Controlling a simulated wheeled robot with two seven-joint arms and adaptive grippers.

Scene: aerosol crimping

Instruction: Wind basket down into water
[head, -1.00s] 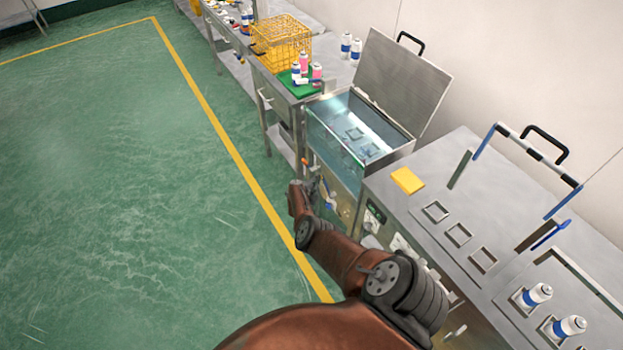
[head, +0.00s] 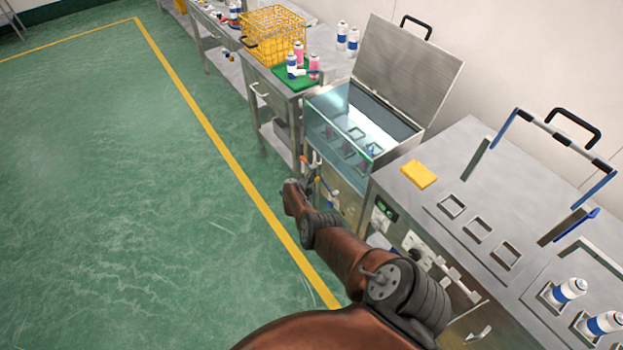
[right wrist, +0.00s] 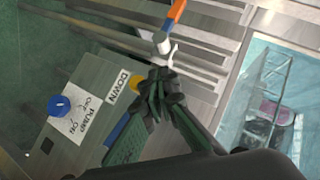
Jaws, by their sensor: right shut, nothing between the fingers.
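The open steel water tank (head: 322,104) stands at centre with its lid up. In the right wrist view the clear basket (right wrist: 278,82) holds dark and pink items in pale blue water. My right gripper (right wrist: 160,80) is shut and empty at the tank's front panel. An orange grip (right wrist: 175,13) with a white end piece (right wrist: 162,42) is just beyond the fingertips; whether they touch is unclear. A DOWN label (right wrist: 116,87) is beside the fingers. My left gripper is out of view.
A blue pump knob (right wrist: 59,106) is left of the fingers. A yellow wire crate (head: 272,35) and bottles on a green mat (head: 286,73) stand behind the tank. A steel bench with a yellow block (head: 419,174) adjoins at right. The green floor at left is clear.

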